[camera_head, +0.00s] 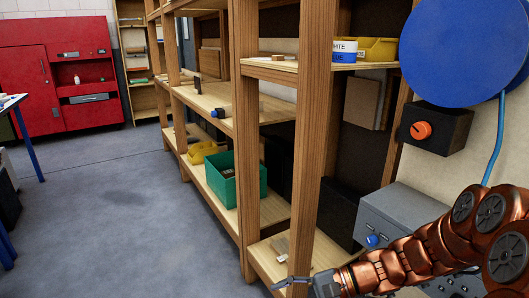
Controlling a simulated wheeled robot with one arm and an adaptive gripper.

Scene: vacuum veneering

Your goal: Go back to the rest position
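My arm reaches in from the lower right corner, copper coloured, pointing left. My gripper (289,284) is at the bottom edge of the view, in front of the lowest shelf (262,262) of the wooden rack. One thin grey finger shows pointing left; the rest of the gripper is partly cut off by the frame's edge. I see no object held in it, but whether the fingers are apart or together is not clear. Small light wooden blocks (281,247) lie on the shelf just behind the gripper.
A grey machine with a blue knob (396,207) stands close behind my arm. A wooden rack post (310,150) rises near the gripper. A green crate (224,185) and yellow bins (201,152) sit on low shelves. The grey floor (120,215) left of the rack is clear.

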